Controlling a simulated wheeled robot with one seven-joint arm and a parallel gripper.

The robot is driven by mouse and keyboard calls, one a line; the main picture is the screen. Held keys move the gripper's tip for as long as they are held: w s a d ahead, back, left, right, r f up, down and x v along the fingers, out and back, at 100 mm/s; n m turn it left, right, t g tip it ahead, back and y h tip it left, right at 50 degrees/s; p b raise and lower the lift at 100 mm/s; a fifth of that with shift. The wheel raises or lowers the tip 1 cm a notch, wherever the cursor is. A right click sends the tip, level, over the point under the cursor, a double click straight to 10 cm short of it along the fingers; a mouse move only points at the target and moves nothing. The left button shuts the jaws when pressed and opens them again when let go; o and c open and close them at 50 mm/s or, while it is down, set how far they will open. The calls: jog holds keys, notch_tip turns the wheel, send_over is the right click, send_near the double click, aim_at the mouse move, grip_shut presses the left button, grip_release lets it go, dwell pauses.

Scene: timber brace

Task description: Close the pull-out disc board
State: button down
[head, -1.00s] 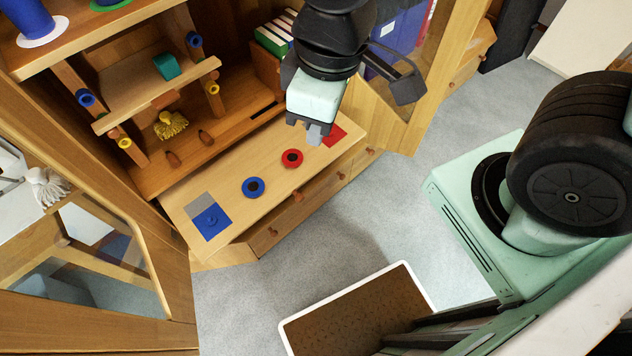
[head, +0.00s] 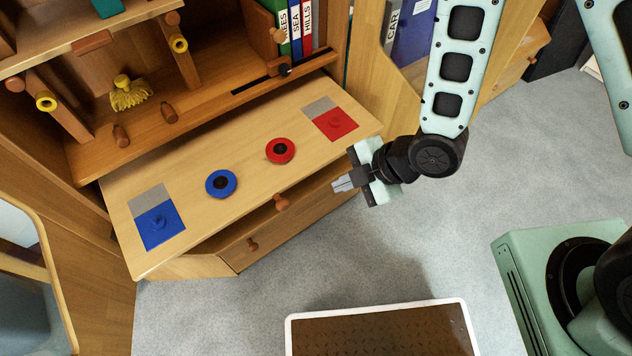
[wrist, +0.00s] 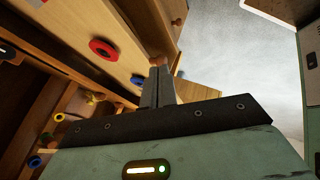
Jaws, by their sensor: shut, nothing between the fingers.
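The pull-out disc board (head: 262,213) is a light wooden panel that sticks out from the cabinet, above the drawers. A blue disc (head: 231,188) and a red disc (head: 290,155) lie on it. A blue-and-grey patch (head: 158,226) is at its left end and a red-and-grey patch (head: 337,124) at its right end. My gripper (head: 341,184) is shut and empty, just off the board's front edge near the right end. In the wrist view the shut fingers (wrist: 157,87) point toward the board (wrist: 128,62); whether they touch it I cannot tell.
Drawers with wooden knobs (head: 281,202) sit below the board. Grey carpet (head: 240,300) in front is clear.

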jog(key=w+a+f+b, duration=0.5)
jog(key=a+f+b, duration=0.2)
jog(key=b, duration=0.7)
jog(key=shift+w+a+f, duration=0.25)
jog(key=shift+a+f, duration=0.1)
dwell(0.3)
